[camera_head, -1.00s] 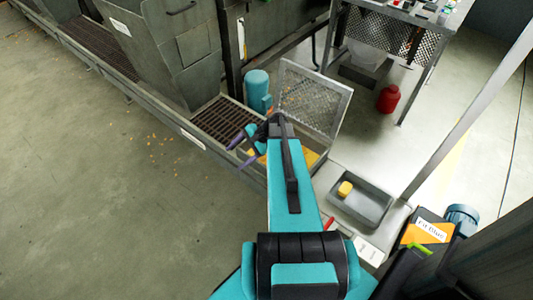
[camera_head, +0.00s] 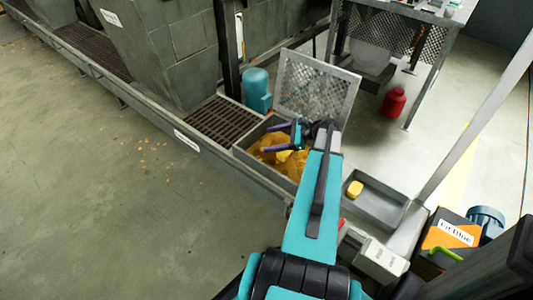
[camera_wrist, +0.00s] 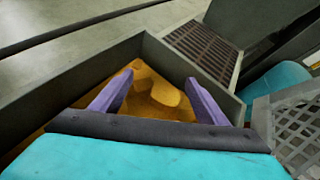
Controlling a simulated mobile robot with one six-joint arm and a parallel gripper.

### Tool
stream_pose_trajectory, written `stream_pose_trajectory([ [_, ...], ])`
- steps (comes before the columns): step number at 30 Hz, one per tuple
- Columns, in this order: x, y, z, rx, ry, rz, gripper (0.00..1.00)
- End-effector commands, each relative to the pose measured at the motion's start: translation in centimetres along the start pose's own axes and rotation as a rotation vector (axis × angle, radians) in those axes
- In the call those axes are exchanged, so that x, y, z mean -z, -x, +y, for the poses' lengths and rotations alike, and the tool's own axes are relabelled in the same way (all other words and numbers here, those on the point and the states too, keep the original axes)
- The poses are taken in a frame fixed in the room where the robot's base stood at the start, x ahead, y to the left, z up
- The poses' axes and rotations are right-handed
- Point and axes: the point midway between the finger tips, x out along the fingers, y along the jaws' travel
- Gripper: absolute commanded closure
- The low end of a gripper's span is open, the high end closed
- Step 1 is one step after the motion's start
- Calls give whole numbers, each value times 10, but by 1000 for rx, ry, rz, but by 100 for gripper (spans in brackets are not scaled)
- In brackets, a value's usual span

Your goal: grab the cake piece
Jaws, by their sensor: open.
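A grey open bin (camera_head: 262,174) holds yellow-brown cake material (camera_head: 268,150). In the wrist view the bin wall (camera_wrist: 95,72) surrounds the material, and a paler cake piece (camera_wrist: 164,94) shows between my fingers, lower down. My gripper (camera_head: 281,137) is over the bin, its two purple fingers spread apart and empty; it also shows in the wrist view (camera_wrist: 159,77). The gripper's base hides the nearer part of the material. A separate small yellow piece (camera_head: 355,189) lies in a grey tray (camera_head: 384,211) to the right of my arm.
A raised mesh panel (camera_head: 312,82) stands behind the bin. A teal cylinder (camera_head: 257,90) and a floor grate (camera_head: 222,122) are to the left. A red container (camera_head: 394,101) stands near a table at the back right. The floor at left is mostly open.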

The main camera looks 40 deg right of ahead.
Motion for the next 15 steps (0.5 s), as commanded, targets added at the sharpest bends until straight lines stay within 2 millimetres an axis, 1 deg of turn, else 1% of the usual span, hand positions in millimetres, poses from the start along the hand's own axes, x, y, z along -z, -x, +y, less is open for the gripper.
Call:
stream_pose_trajectory([
  [1, 16, -1, 0, 11, -33, -10, 32],
  [6, 39, 8, -3, 42, -143, -48, 32],
  [10, 51, 16, -6, 59, -209, -73, 32],
  [15, 59, 24, -8, 75, -258, -93, 32],
])
